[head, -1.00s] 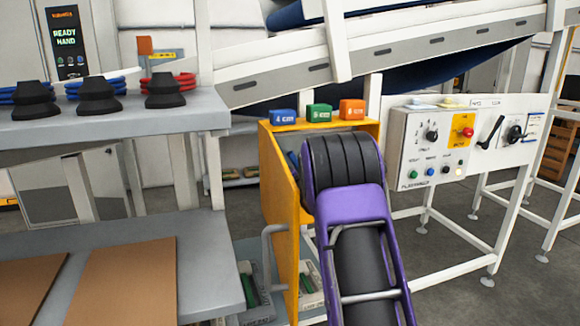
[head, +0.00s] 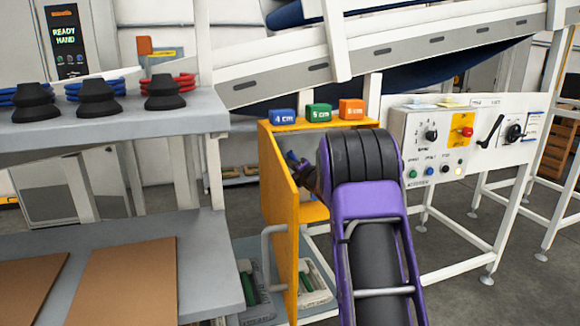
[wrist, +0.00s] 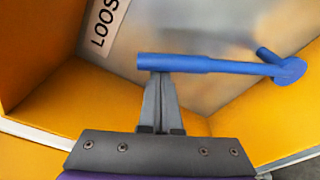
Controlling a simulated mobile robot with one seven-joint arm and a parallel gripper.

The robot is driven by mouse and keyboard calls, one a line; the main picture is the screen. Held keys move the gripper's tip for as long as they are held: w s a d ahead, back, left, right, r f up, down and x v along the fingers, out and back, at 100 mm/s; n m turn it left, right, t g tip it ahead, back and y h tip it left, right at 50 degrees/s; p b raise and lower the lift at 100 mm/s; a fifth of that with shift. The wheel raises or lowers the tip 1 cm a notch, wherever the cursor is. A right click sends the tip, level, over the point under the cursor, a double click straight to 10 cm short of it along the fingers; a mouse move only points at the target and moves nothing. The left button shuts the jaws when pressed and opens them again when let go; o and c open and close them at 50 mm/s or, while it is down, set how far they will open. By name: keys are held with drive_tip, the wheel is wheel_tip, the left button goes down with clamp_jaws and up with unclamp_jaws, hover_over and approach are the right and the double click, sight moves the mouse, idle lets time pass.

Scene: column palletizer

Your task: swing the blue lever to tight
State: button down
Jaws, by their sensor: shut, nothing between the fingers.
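The blue lever (wrist: 215,65) lies across the wrist view inside the yellow box, with its round hub at the right and its free end at the left. My gripper (wrist: 159,78) is shut, with its fingertips at the lever's left part; I cannot tell whether they touch it. A label (wrist: 103,25) reading "LOOS", cut off by the frame edge, is on the grey plate behind. No "tight" label shows. In the head view a bit of the blue lever (head: 293,160) shows inside the yellow box (head: 283,215); my arm hides part of the box.
Blue, green and orange blocks (head: 319,113) marked in cm sit on the box top. A control panel (head: 435,145) stands to the right. A grey shelf (head: 110,125) with black suction cups is at the left. The box's side walls stand close around my gripper.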

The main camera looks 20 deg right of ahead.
drive_tip(key=d+r+m+t+p, duration=0.1)
drive_tip(key=d+m+p, duration=0.1)
drive_tip(key=d+m, duration=0.8)
drive_tip(key=shift+d+r+m, duration=0.3)
drive_tip(key=shift+d, duration=3)
drive_tip(key=shift+s, duration=0.1)
drive_tip(key=w+a+r, duration=0.1)
drive_tip(key=a+r, duration=0.1)
drive_tip(key=a, duration=0.2)
drive_tip(key=s+d, duration=0.1)
drive_tip(key=s, duration=0.9)
drive_tip(key=shift+d+f+t+b, duration=0.3)
drive_tip(key=shift+b, duration=0.1)
